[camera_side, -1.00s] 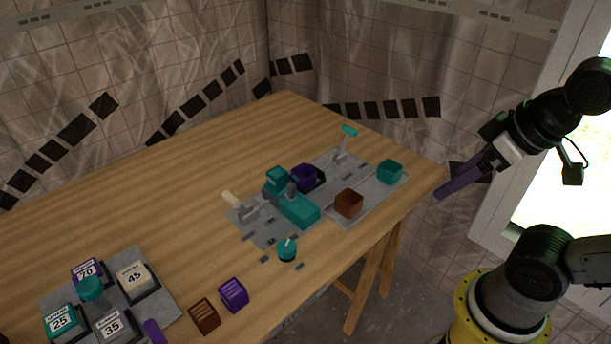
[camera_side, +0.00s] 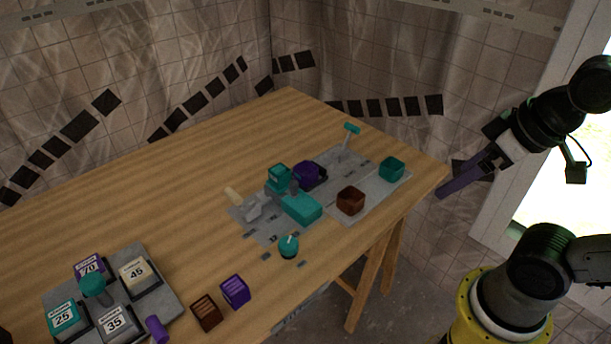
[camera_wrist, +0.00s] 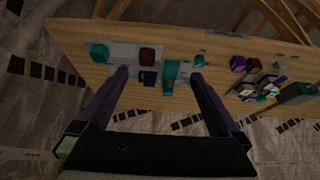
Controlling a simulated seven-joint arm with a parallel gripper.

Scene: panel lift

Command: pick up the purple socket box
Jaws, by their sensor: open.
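Two purple boxes are in view, and I cannot tell for certain which is the socket box. One purple box (camera_side: 235,291) with a ribbed face lies on the wooden table near its front edge; it also shows in the wrist view (camera_wrist: 238,64). A darker purple box (camera_side: 308,174) sits on the grey panel behind the teal clamp block, and in the wrist view (camera_wrist: 148,78) it appears between my fingers. My gripper (camera_wrist: 160,73) is open and empty. In the side view its long purple fingers (camera_side: 464,178) are off the table's right end, apart from both boxes.
A ribbed brown box (camera_side: 206,311) lies beside the ribbed purple one. The grey panel (camera_side: 365,173) holds a teal clamp block (camera_side: 300,207), a brown box (camera_side: 350,200) and a teal box (camera_side: 392,168). A grey tray (camera_side: 155,270) holds several numbered blocks. The table's back left is clear.

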